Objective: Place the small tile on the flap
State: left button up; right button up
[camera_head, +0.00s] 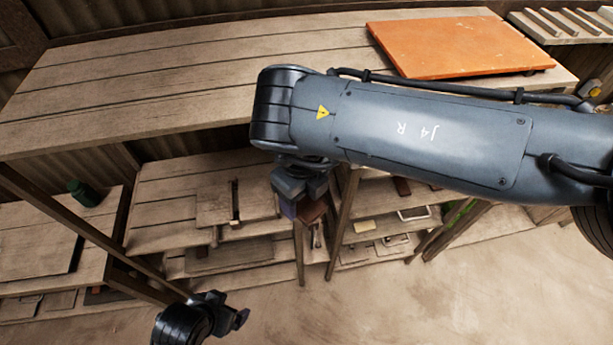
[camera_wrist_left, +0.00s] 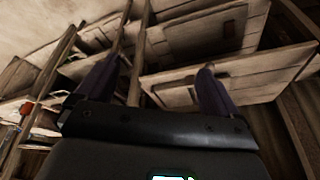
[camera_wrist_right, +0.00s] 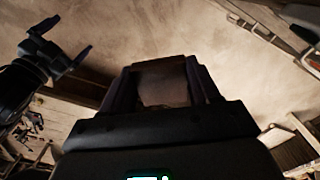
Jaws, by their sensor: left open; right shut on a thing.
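My right gripper (camera_head: 301,200) is below my forearm, in front of the shelves, shut on a small brown tile (camera_head: 313,208). I cannot tell for certain which part is the flap; a wooden board with a dark upright strip (camera_head: 217,203) rests on a middle shelf.
A large orange slab (camera_head: 458,47) lies on the wooden top (camera_head: 180,85) at the back right. Lower shelves (camera_head: 375,228) hold several small pieces. A dark green container (camera_head: 84,193) stands at the left. The floor (camera_head: 420,300) in front is clear.

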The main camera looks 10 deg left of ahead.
jog(key=shift+r, duration=0.15)
jog(key=w+d+r+m+p, duration=0.1)
jog(key=d+r+p, duration=0.25)
jog(key=d, duration=0.45)
jog(key=w+d+r+p, duration=0.2)
jog(key=d+p, duration=0.2)
jog(key=d, duration=0.4)
pick_arm(q)
jog(key=w+p+v, duration=0.1)
jog(key=p+v, duration=0.1)
jog(key=v, duration=0.7)
jog(key=shift+w+r+p, duration=0.3)
jog(key=shift+w+r, duration=0.05)
jog(key=shift+r, duration=0.05)
pick_arm(e)
jog(key=s+d+f+n, duration=0.2)
jog(key=d+n, duration=0.3)
jog(key=n, duration=0.2)
jog(key=s+d+f+n, duration=0.2)
jog(key=s+d+n, duration=0.1)
jog(key=d+n, duration=0.3)
jog(key=n, duration=0.2)
jog(key=shift+s+n, duration=0.3)
jog(key=shift+s, duration=0.05)
jog(key=shift+d, duration=0.15)
